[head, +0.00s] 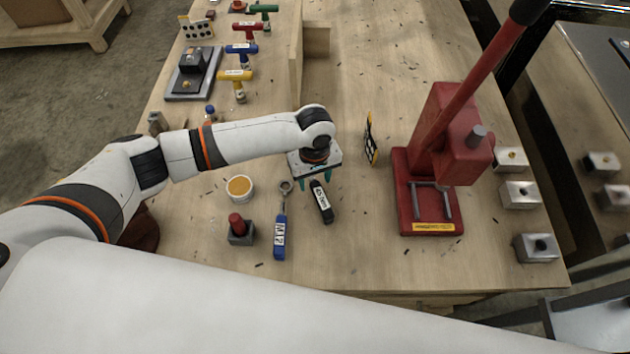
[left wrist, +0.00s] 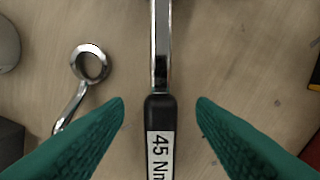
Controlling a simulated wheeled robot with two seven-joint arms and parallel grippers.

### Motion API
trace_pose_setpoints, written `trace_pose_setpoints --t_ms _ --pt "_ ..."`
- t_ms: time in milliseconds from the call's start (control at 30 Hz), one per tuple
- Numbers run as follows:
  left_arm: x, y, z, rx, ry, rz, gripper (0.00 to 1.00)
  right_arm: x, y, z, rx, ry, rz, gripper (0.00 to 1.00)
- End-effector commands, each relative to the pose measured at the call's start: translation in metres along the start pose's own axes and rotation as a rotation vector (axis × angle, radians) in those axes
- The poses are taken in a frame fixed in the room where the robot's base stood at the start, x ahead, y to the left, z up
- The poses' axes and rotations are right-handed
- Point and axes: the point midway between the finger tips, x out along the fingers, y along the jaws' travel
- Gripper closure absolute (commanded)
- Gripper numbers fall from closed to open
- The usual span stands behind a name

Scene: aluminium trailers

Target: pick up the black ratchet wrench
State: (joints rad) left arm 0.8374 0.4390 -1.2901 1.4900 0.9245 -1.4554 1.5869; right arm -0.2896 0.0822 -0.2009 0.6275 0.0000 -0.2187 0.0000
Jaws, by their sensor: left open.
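The black ratchet wrench (head: 321,203) lies on the wooden table, its black handle with a white label pointing toward me. In the left wrist view its handle (left wrist: 159,112), with a label reading 45 Nm, and its metal shaft run up the middle of the picture. My left gripper (head: 315,181) is above the wrench, its far end hidden under the gripper. In the left wrist view the two green fingers (left wrist: 160,103) are open, one on each side of the handle, with clear gaps. My right gripper is not in view.
A blue-handled wrench (head: 280,236) lies just left of the black one; its ring end (left wrist: 90,65) shows in the left wrist view. A round tub (head: 240,188) and a red-topped block (head: 240,230) stand farther left. A red press (head: 437,165) stands to the right.

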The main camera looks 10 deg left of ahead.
Motion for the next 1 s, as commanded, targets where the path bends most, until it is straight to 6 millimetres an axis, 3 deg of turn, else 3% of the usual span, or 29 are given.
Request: trace_pose_setpoints --t_ms 200,467,767,1000 --pt "0.023 -0.001 0.0 0.001 -0.001 0.0 0.49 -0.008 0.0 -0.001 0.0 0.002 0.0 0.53" --pt "0.026 -0.001 0.0 0.002 -0.001 -0.001 0.51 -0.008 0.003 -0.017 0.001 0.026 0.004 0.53" --pt "0.026 -0.001 0.0 0.001 -0.001 -0.001 1.0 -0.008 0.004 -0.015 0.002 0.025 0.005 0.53" --pt "0.025 -0.001 0.0 0.001 -0.001 -0.003 1.0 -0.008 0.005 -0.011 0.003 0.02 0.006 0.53"
